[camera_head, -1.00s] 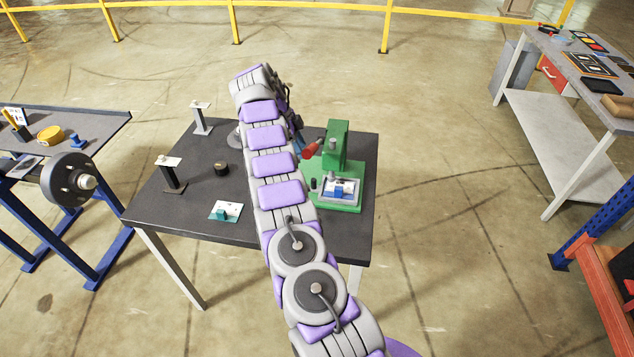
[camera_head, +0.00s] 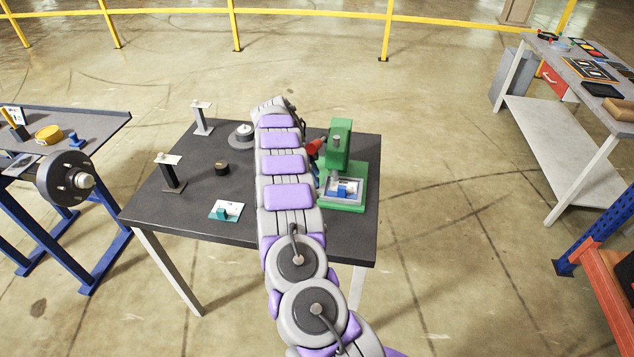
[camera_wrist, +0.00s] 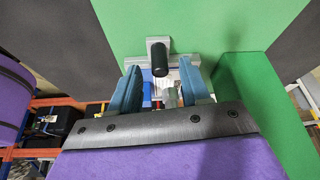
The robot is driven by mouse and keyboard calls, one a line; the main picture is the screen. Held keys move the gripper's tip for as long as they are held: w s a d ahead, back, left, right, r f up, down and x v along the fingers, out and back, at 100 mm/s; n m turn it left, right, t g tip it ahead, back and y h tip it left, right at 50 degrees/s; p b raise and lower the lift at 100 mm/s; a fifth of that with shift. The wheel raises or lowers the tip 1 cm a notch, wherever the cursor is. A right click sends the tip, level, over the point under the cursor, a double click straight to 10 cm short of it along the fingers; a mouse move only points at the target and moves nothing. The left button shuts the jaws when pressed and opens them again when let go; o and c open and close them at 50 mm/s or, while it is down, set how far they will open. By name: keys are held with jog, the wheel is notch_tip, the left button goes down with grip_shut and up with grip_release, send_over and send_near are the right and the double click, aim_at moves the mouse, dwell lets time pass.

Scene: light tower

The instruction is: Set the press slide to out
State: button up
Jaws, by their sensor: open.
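The green press (camera_head: 341,150) stands at the right side of the dark table, with a red lever handle (camera_head: 316,147) on its left. Its slide (camera_head: 339,200), a grey tray with a blue and white piece in it, sits low on the green base. In the wrist view a black knob (camera_wrist: 157,58) on a grey mount shows against the green base. My gripper (camera_wrist: 163,88) is open, with one blue-grey finger on each side of the knob's line. I cannot tell whether the fingers touch anything.
On the dark table (camera_head: 240,228) are a teal-and-white card piece (camera_head: 225,211), a black round part (camera_head: 222,168), two small stands (camera_head: 170,172) and a grey disc (camera_head: 241,135). A bench stands at left and a workbench (camera_head: 570,130) at right. Floor between is clear.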

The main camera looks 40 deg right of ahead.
jog(key=shift+s+a+f, duration=0.1)
jog(key=shift+s+f, duration=0.2)
jog(key=shift+f, duration=0.85)
jog(key=shift+o, duration=0.3)
jog(key=shift+s+d+f, duration=0.1)
jog(key=shift+d+f, duration=0.1)
jog(key=shift+d, duration=0.65)
jog(key=shift+a+r, duration=0.1)
jog(key=shift+a, duration=0.25)
jog(key=c, duration=0.4)
jog(key=shift+d, duration=0.1)
grip_shut()
